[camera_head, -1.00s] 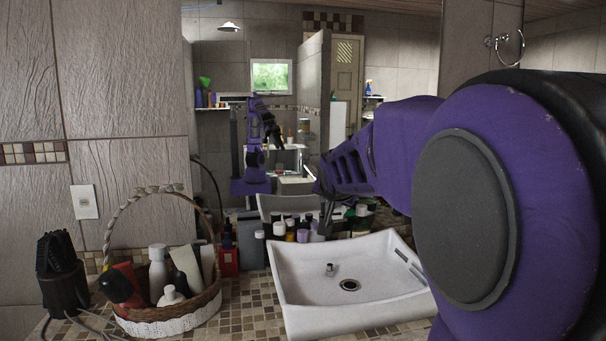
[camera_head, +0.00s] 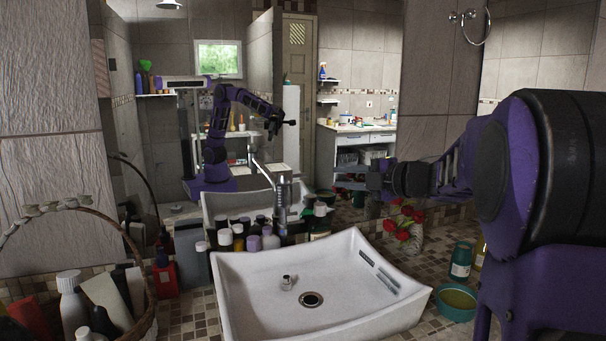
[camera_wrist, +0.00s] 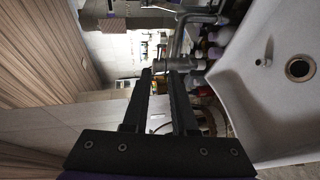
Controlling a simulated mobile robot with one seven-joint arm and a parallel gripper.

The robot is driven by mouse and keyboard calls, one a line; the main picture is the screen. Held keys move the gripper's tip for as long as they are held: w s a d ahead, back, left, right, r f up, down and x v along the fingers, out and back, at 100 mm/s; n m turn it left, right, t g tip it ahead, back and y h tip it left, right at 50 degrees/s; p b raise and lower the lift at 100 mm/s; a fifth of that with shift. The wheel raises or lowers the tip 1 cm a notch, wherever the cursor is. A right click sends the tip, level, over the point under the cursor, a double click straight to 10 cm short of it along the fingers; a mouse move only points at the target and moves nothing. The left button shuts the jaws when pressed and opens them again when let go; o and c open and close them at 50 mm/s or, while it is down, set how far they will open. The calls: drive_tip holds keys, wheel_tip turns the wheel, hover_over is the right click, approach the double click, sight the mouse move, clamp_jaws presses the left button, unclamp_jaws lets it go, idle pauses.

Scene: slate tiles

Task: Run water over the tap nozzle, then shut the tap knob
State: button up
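The grey metal tap (camera_head: 283,196) stands upright behind the white sink (camera_head: 240,310). Its upper arm slants up to the left. No water stream shows in the basin. Which part is the nozzle and which the knob is hard to tell. My gripper (camera_head: 362,178) is right of the tap, pointing left, behind the sink's back rim and apart from the tap in this view. The wrist view shows the gripper (camera_wrist: 159,73) with its two dark fingers parted and nothing seen between them. The tap (camera_wrist: 181,52) shows just beyond the fingertips there.
Several bottles (camera_head: 247,240) crowd behind the sink. Red flowers (camera_head: 405,222) stand below my gripper. A basket (camera_head: 140,328) is at the left; a green bottle (camera_head: 460,262) and a teal bowl (camera_head: 455,302) are at the right. A mirror (camera_head: 225,115) is behind.

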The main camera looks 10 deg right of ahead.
sight(300, 175)
drive_tip(key=x, duration=1.7)
drive_tip(key=shift+s, duration=0.1)
clamp_jaws()
